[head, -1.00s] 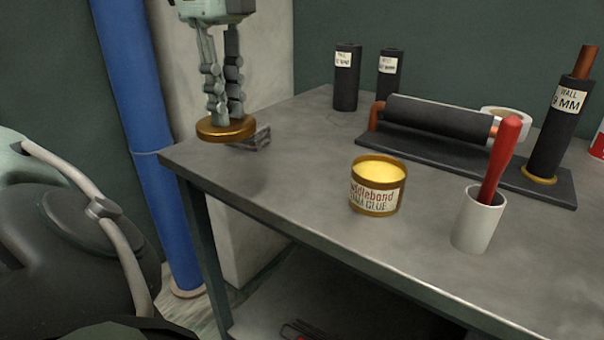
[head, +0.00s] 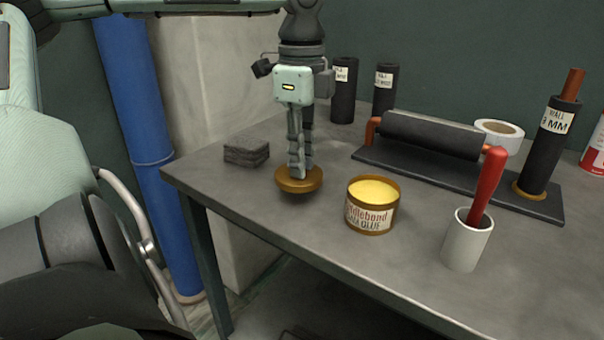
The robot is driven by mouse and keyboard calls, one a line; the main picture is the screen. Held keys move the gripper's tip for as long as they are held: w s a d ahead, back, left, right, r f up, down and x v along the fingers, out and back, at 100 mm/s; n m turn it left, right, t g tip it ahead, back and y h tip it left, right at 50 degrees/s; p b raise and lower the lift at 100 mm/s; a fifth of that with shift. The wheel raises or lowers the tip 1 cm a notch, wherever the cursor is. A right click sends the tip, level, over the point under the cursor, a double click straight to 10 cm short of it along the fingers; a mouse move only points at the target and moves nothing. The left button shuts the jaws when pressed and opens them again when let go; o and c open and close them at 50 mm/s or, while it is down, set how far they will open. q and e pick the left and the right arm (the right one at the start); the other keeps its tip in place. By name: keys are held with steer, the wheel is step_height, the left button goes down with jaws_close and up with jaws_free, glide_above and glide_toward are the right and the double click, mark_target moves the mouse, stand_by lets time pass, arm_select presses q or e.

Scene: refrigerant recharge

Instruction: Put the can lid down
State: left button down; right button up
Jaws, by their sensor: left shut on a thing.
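My left gripper (head: 298,172) points down and is shut on the lid from above. The lid is over the bench top, left of the glue can; whether it touches the bench I cannot tell. The open glue can (head: 371,207) stands upright on the bench, showing yellow glue inside and a printed label. My right gripper is not in view.
The grey workbench (head: 230,190) has a dark block (head: 246,151) at its left. A white cup (head: 467,243) with a red-handled tool (head: 487,187) stands right of the can. Behind are a black insulated pipe on a board (head: 430,135), a tape roll (head: 498,137) and upright black tubes.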

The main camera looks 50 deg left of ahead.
arm_select(q)
step_height(320, 180, down, 3)
steer(key=shift+f, duration=0.5)
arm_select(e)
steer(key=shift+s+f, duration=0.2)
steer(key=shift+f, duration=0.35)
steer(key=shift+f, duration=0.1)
